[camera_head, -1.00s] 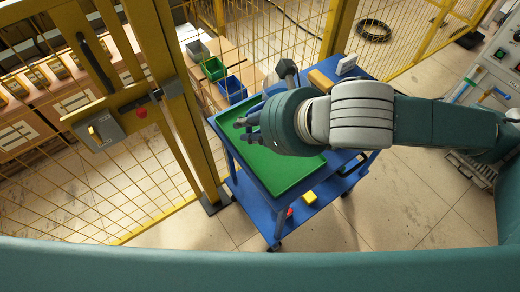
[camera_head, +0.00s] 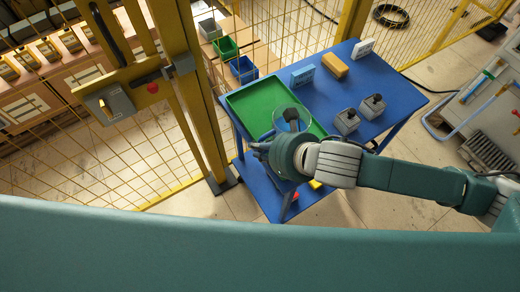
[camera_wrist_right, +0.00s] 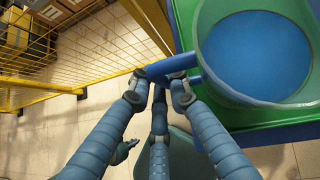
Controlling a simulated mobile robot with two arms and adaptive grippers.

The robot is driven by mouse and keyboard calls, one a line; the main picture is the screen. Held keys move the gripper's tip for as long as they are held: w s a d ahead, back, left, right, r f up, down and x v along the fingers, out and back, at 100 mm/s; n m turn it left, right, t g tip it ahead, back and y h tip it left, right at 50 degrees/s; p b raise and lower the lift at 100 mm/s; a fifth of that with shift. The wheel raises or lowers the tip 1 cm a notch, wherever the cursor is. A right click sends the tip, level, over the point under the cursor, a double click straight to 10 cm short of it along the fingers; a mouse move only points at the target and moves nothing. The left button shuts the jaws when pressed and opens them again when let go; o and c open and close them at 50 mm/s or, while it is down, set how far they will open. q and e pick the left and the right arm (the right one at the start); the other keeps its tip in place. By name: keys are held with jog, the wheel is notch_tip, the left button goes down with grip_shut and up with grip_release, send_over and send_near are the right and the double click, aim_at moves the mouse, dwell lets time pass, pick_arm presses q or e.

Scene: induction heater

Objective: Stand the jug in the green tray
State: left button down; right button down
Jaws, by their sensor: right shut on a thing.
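The clear jug (camera_head: 278,119) is round-mouthed and shows over the near right part of the green tray (camera_head: 258,98). I cannot tell whether its base touches the tray. In the wrist view the jug (camera_wrist_right: 262,52) fills the upper right, open mouth towards the camera, with blue showing inside. My right gripper (camera_head: 260,150) is at the tray's near edge; the wrist view shows its fingers (camera_wrist_right: 163,80) closed around the jug's blue handle (camera_wrist_right: 205,76). My left gripper is not in view.
The tray lies on a blue trolley (camera_head: 405,96). Two grey blocks with dark knobs (camera_head: 346,121), a yellow block (camera_head: 335,65), a blue box (camera_head: 302,77) and a white box (camera_head: 362,48) stand there. A yellow mesh fence (camera_head: 290,25) runs behind.

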jog(key=shift+f, duration=0.75)
jog(key=c, duration=1.6)
grip_release()
jog(key=shift+f, duration=0.25)
jog(key=shift+c, duration=0.2)
jog(key=shift+r, duration=0.15)
jog(key=p+v, duration=0.3)
jog(key=v, duration=0.9)
